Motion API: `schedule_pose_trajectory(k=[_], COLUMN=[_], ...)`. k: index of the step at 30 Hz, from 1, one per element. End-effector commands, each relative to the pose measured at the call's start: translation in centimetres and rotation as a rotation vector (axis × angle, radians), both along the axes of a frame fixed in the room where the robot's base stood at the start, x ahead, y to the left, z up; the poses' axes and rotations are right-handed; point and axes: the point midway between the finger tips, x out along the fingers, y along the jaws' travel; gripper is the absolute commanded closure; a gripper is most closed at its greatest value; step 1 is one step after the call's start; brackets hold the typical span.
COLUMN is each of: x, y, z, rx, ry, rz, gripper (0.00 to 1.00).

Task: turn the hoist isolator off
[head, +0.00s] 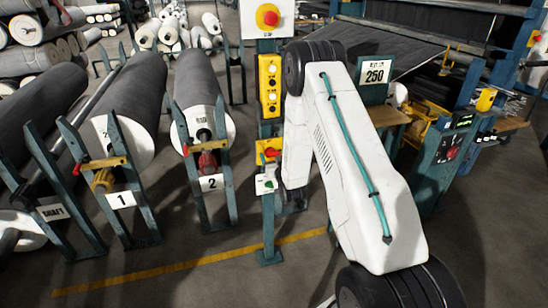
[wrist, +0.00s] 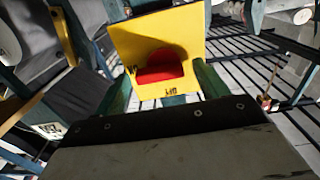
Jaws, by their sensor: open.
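The isolator is a yellow plate (head: 262,146) with a red handle (head: 271,153), low on the teal post beside my arm. In the wrist view the yellow plate (wrist: 186,42) fills the upper middle, with the red handle (wrist: 160,70) partly in shadow. OFF reads upside down at the plate's lower edge, and a partly hidden mark shows at its left. My gripper (wrist: 163,88) is open, its two green fingers apart on either side of the plate's lower part, with nothing held. I cannot tell whether they touch the handle. In the head view my arm hides most of the gripper.
Above the isolator are a yellow button box (head: 269,86) and a red stop button (head: 267,17) on a white box. Rolls on stands 1 (head: 122,199) and 2 (head: 211,183) stand left. A machine control panel (head: 451,150) stands right. Floor in front is clear.

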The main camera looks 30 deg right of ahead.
Motion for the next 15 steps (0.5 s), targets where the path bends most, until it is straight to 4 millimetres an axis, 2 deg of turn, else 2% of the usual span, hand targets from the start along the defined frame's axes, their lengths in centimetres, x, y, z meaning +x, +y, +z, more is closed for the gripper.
schedule_pose_trajectory(k=[3, 4, 6, 9, 15], x=[-0.02, -0.02, -0.02, -0.03, -0.04], y=[0.02, 0.01, 0.01, 0.02, 0.02], z=[-0.01, -0.01, -0.01, -0.01, -0.01], rx=[0.0, 0.0, 0.0, 0.0, -0.005], ry=[0.0, 0.0, 0.0, 0.0, 0.003], rz=[0.0, 0.0, 0.0, 0.0, 0.0], gripper=[0.27, 0.3, 0.5, 0.72, 0.72])
